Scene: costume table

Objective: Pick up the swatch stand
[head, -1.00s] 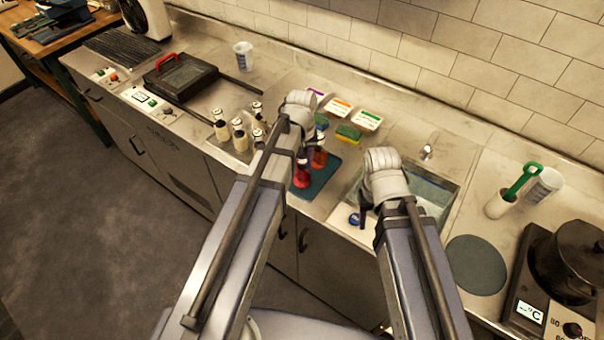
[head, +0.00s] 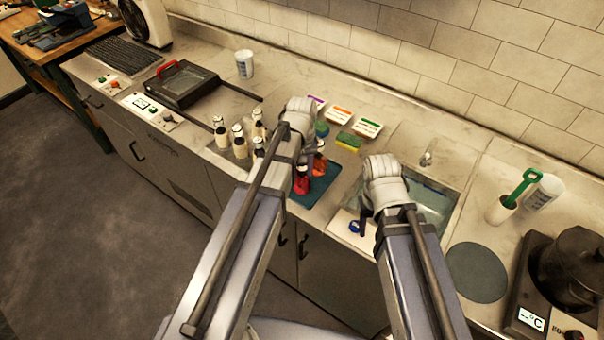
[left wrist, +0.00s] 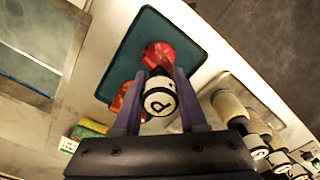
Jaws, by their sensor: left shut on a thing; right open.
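I cannot make out a swatch stand for certain in either view. My left gripper (head: 302,160) is shut on a red bottle (head: 302,186) over the teal mat (head: 322,190). In the left wrist view its two fingers (left wrist: 158,105) stand either side of the bottle's white lettered cap, with the red body (left wrist: 158,55) beyond. I cannot tell whether the bottle touches the mat. An orange-red bottle (head: 320,166) is close beside it. My right gripper (head: 364,221) is open near the sink's front left corner, partly hidden by its own wrist.
Several cream bottles (head: 240,142) stand left of the mat. Labelled boxes (head: 340,116) and a yellow-green sponge (head: 349,142) lie behind it. The sink (head: 430,205) is at right, then a grey disc (head: 476,272) and a hotplate with a pot (head: 574,268). A flat press (head: 182,83) is at left.

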